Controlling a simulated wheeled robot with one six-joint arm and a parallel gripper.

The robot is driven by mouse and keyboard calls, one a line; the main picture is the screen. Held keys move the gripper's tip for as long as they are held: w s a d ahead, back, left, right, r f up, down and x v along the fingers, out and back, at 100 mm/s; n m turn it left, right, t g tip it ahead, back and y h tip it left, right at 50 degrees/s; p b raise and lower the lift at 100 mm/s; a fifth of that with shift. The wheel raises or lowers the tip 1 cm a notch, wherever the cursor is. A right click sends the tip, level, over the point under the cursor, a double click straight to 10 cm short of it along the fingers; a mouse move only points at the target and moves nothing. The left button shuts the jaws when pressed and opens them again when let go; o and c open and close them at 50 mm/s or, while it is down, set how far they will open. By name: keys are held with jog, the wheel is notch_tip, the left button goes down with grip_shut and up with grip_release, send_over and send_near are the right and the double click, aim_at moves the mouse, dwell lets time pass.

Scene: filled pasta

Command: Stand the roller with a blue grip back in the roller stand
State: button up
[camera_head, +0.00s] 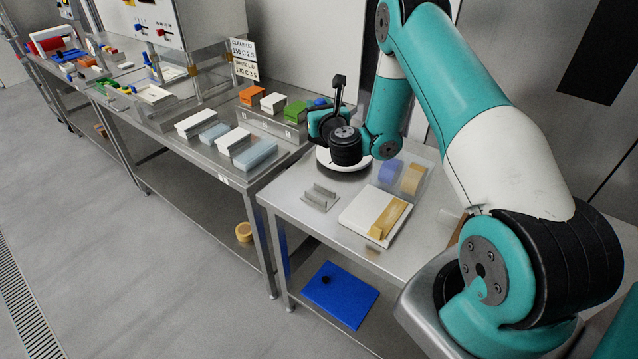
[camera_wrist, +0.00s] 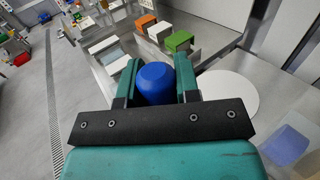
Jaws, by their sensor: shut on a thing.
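In the wrist view the rounded blue grip (camera_wrist: 156,82) of the roller sits between the two teal fingers of my gripper (camera_wrist: 157,70), which is shut on it. The rest of the roller is hidden. In the head view my gripper (camera_head: 318,121) is above the back left of the near steel table, and a little blue shows beside its fingers. A small grey metal bracket (camera_head: 320,197) stands on the table in front of my gripper. It may be the roller stand, but I cannot tell for sure.
A white round disc (camera_head: 328,160) lies under my wrist; it also shows in the wrist view (camera_wrist: 228,92). A white board (camera_head: 358,214) with a tan piece and a clear sheet with blue and tan pieces lie to the right. Colored blocks (camera_head: 296,111) stand on the left bench.

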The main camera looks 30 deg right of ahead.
notch_tip(320, 180, down, 20)
jog(key=b, duration=1.9)
jog(key=shift+r+b, duration=0.15)
jog(key=shift+b, duration=0.25)
jog(key=shift+f+b, duration=0.3)
jog(key=o, duration=0.9)
jog(key=shift+r, duration=0.1)
jog(key=shift+o, duration=0.2)
jog(key=shift+r, duration=0.1)
